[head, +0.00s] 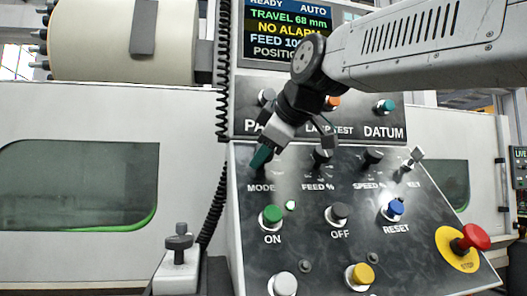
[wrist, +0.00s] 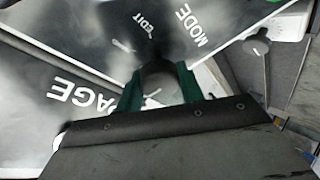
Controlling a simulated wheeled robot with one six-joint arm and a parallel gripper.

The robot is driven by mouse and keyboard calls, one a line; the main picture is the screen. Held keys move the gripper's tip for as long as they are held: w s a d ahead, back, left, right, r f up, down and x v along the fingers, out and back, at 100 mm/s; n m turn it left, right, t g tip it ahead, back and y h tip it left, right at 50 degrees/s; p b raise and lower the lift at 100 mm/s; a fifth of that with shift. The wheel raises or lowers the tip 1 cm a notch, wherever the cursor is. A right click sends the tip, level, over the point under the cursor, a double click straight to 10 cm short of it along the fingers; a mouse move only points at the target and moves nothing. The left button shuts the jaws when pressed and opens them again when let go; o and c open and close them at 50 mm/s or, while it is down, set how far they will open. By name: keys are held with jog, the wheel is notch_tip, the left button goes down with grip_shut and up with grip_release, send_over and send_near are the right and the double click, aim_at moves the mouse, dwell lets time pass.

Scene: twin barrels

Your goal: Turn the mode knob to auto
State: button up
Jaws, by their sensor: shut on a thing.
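The mode knob (wrist: 157,76) is a dark round knob on the sloped black control panel (head: 300,180), above the label MODE. In the wrist view it sits between the green fingertips of my gripper (wrist: 159,88), which is shut on it. A pale pointer mark shows on the knob. The label EDIT (wrist: 145,24) is readable near it; the other position labels are blurred or hidden. In the head view my gripper (head: 262,157) covers the knob. The screen (head: 287,30) above shows READY and AUTO in its top line.
The feed knob (head: 321,156) and speed knob (head: 372,157) stand right of my gripper, with a key (head: 412,160) beyond. Below are the green ON button (head: 271,215), the OFF button (head: 338,213) and the blue RESET button (head: 394,209). A red emergency stop (head: 473,237) is lower right.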

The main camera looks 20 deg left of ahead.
jog(key=shift+f, duration=0.1)
dwell(0.4)
jog(key=o, duration=1)
jog(key=v, duration=0.8)
jog(key=shift+a, duration=0.1)
